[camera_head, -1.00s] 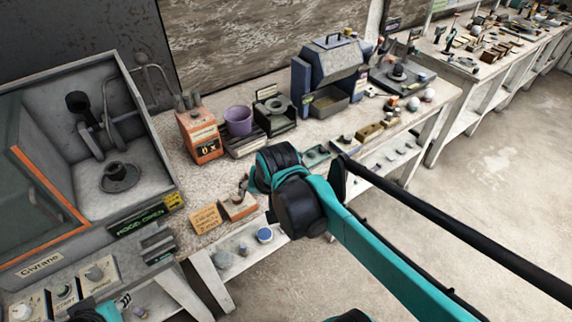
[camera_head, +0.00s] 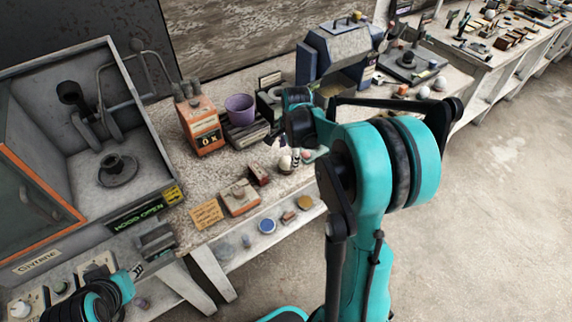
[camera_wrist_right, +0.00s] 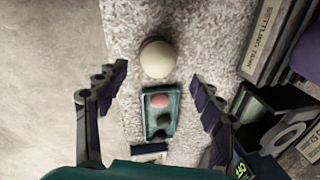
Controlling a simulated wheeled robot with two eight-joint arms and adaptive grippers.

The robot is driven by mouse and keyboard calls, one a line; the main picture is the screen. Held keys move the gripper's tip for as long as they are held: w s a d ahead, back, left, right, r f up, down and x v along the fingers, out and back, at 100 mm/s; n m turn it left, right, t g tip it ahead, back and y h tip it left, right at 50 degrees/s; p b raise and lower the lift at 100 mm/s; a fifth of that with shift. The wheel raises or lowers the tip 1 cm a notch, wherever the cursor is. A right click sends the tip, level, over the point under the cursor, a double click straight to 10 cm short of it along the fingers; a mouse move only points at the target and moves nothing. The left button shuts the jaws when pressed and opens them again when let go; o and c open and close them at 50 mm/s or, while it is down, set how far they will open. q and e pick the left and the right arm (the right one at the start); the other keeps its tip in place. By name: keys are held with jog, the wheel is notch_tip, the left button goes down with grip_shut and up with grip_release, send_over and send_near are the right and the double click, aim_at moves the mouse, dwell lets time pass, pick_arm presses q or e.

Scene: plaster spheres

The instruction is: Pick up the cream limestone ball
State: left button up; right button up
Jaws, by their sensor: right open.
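A cream ball (camera_wrist_right: 157,58) rests on the speckled bench top, past my fingertips and between their lines, in the right wrist view. In the head view a small cream ball (camera_head: 285,162) shows just below my right gripper (camera_head: 277,143).
A green tray (camera_wrist_right: 160,110) with a pinkish piece lies near the ball. An orange box (camera_head: 202,128), a purple pot (camera_head: 239,108) and a wooden block (camera_head: 239,198) stand on the bench. Pale balls (camera_head: 440,83) lie farther right. A shelf below holds small items.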

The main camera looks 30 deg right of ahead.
aim_at(287, 159)
jog(key=f, duration=0.1)
jog(key=f+b, duration=0.1)
jog(key=f, duration=0.2)
jog(key=shift+w+a+f+b, duration=0.1)
jog(key=shift+w+f+b, duration=0.05)
jog(key=shift+w+b, duration=0.2)
jog(key=shift+s, duration=0.1)
jog(key=shift+c, duration=0.6)
jog(key=c, duration=1.2)
jog(key=shift+c, duration=0.2)
jog(key=shift+r, duration=0.2)
notch_tip(287, 159, up, 4)
jog(key=shift+p, duration=1.1)
jog(key=s+d+r+p, duration=0.4)
jog(key=s+r, duration=0.3)
jog(key=s, duration=0.3)
jog(key=shift+s+d, duration=0.15)
jog(key=shift+d, duration=0.55)
